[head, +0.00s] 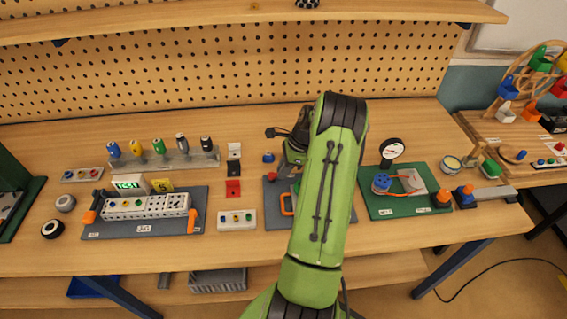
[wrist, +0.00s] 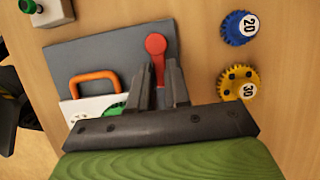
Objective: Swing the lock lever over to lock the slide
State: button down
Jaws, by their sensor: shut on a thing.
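The red lock lever (wrist: 156,44) has a round end and a narrow stem, and stands near the right side of a grey plate (wrist: 100,50) in the wrist view. My gripper (wrist: 158,72) comes in from below with one finger on each side of the stem, shut on the lever. An orange handle (wrist: 93,84) on a white slide (wrist: 92,107) is left of my fingers, with a green piece (wrist: 116,110) partly hidden behind them. In the head view my arm covers most of this plate; the orange handle (head: 287,204) shows at its left.
A blue gear (wrist: 238,27) and a yellow gear (wrist: 239,83) lie on the table right of the plate. In the head view a green board with a gauge (head: 392,149) is right of my arm, and a white block (head: 236,219) is left of the plate.

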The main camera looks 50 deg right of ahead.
jog(key=c, duration=1.1)
grip_release()
jog(key=shift+r, duration=0.15)
jog(key=p+v, duration=0.2)
jog(key=v, duration=1.3)
jog(key=shift+s+d+r+p, duration=0.15)
jog(key=shift+r+p, duration=0.1)
jog(key=shift+p, duration=0.15)
